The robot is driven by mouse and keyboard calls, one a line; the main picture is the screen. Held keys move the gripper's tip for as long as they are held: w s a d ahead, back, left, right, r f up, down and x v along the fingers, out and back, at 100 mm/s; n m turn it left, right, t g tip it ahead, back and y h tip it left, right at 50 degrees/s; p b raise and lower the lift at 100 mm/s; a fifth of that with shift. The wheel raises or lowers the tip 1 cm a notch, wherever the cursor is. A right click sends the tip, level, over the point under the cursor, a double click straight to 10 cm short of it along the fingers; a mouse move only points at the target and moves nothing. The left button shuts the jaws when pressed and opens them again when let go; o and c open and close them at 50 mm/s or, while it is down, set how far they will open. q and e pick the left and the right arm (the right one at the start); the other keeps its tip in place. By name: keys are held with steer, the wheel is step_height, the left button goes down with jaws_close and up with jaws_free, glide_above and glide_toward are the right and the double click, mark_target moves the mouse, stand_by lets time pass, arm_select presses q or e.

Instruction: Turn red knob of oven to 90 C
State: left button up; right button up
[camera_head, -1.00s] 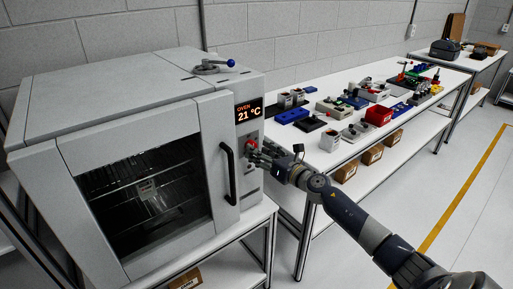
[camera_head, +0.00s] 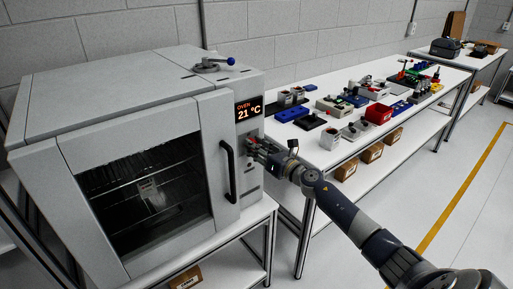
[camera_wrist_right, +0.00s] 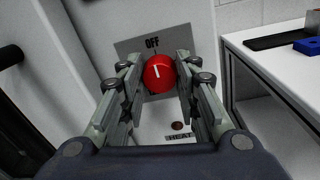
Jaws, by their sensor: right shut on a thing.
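The grey oven (camera_head: 120,75) stands at the left with its door closed. Its display (camera_head: 249,108) reads "OVEN 21 °C". The red knob (camera_wrist_right: 159,74) sits on a grey plate under the word OFF in the right wrist view. Its white mark points nearly up, tilted slightly left. My right gripper (camera_wrist_right: 157,77) has its two fingers on either side of the knob, shut on it. In the head view my right gripper (camera_head: 254,148) is at the oven's control panel and largely hides the knob. My left gripper is not in view.
The black door handle (camera_head: 228,172) is just left of my right gripper. A white table (camera_head: 335,157) with several small parts and a red bin (camera_head: 378,114) stands to the right. The floor at right is clear.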

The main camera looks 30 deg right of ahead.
steer(key=shift+a+f+m+t+h+p, duration=0.1)
steer(key=shift+m+h+p, duration=0.6)
steer(key=shift+m, duration=4.1)
steer(key=shift+d+f+m+t+y+p, duration=0.1)
steer(key=shift+m+p, duration=1.25)
steer(key=shift+m, duration=3.45)
steer(key=shift+a+f+m+t+h+p, duration=0.1)
steer(key=shift+m+h+p, duration=0.6)
steer(key=shift+m, duration=4.1)
steer(key=shift+y+p, duration=0.3)
steer(key=shift+p, duration=0.05)
steer(key=o, duration=1.1)
steer(key=shift+c, duration=0.2)
